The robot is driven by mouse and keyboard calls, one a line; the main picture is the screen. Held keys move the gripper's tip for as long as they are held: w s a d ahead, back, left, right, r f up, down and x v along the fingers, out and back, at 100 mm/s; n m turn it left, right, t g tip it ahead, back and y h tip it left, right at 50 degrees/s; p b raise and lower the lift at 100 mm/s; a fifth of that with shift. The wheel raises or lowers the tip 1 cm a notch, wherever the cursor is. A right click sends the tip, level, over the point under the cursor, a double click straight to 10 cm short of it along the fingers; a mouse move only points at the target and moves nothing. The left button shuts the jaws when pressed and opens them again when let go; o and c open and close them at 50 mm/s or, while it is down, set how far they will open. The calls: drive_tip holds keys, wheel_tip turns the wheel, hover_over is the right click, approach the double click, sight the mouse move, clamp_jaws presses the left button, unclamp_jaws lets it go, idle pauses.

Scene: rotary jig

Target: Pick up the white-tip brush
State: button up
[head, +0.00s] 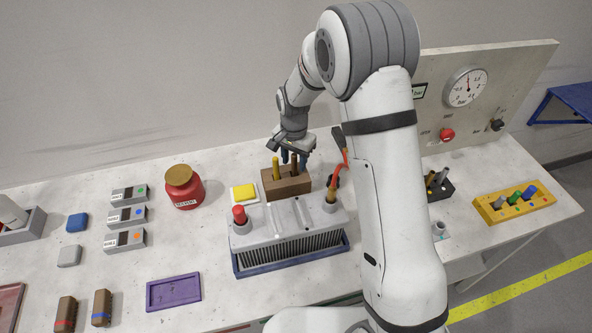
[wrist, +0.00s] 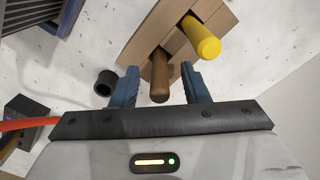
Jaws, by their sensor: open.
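A wooden block (head: 287,187) stands behind the finned grey unit and holds two upright handles, one yellow (head: 275,168) and one brown (head: 295,166). The wrist view also shows the block (wrist: 150,30), the yellow handle (wrist: 204,42) and the brown handle (wrist: 160,82). My gripper (wrist: 160,84) is open, with its blue fingers on either side of the brown handle and gaps showing. In the head view my gripper (head: 295,158) is over the block's right part. The lower ends of both handles are hidden in the block, and no white tip shows.
The finned grey unit (head: 290,222) with red and tan knobs stands in front of the block. A yellow pad (head: 244,193) and red jar (head: 184,187) are to the left. A short black tube (wrist: 106,82) and a red hose (wrist: 22,123) are close to my gripper.

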clamp_jaws()
drive_tip(key=shift+r, duration=0.1)
idle(0.3)
